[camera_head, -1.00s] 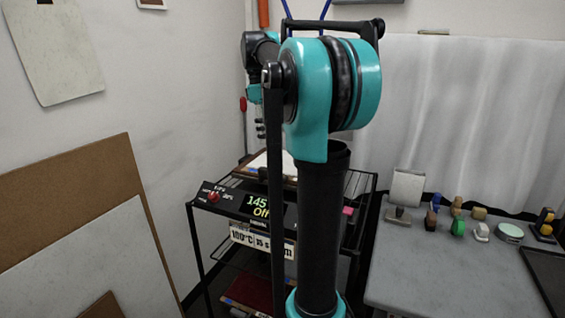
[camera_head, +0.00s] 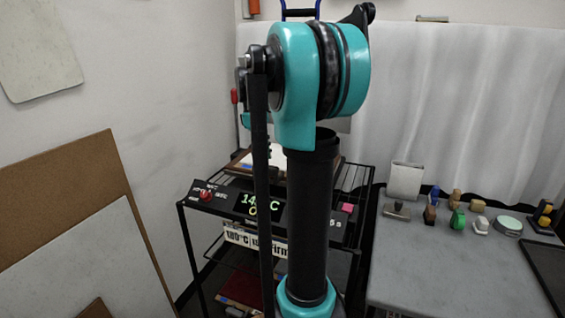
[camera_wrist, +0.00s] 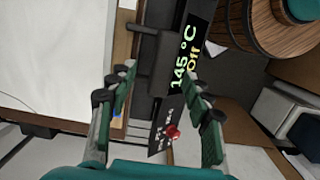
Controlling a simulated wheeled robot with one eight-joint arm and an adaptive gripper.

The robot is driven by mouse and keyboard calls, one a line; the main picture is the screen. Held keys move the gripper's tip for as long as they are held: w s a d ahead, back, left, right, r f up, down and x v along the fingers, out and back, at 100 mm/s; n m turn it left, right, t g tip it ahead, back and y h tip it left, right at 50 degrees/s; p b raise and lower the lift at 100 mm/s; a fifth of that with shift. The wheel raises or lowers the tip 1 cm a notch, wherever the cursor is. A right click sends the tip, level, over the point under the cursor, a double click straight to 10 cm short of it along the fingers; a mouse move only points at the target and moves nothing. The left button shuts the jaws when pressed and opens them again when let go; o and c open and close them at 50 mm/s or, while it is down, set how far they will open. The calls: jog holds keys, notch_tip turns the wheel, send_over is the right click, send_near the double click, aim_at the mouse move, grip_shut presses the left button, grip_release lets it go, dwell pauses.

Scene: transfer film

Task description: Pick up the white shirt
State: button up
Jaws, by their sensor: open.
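A flat white surface (camera_wrist: 50,50) with a brown edge fills the left of the wrist view. I cannot tell for certain whether it is the white shirt. A pale flat thing (camera_head: 243,160) lies on top of the black cart in the head view, mostly behind my arm. My gripper (camera_wrist: 158,88) is open, with nothing between its fingers. The left finger is close to the brown edge of the white surface; the right finger is over the dark control box. My gripper is hidden behind my own arm in the head view.
The black control box (camera_wrist: 180,75) reads 145 °C and Off and has a red knob. The cart (camera_head: 190,240) has a rack top and lower shelves. A grey table (camera_head: 420,270) with several stamps stands right. Boards (camera_head: 80,200) lean left. A wooden barrel-like thing (camera_wrist: 268,30) shows upper right.

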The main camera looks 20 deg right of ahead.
aim_at(264, 165)
jog(key=shift+s+d+f, duration=0.1)
jog(key=shift+s+f, duration=0.05)
jog(key=shift+f, duration=0.85)
jog(key=shift+s+d+f, duration=0.1)
jog(key=shift+s+f, duration=0.05)
jog(key=shift+f, duration=0.85)
jog(key=shift+s+d+f, duration=0.1)
jog(key=shift+s+f, duration=0.05)
jog(key=shift+f, duration=0.85)
grip_shut()
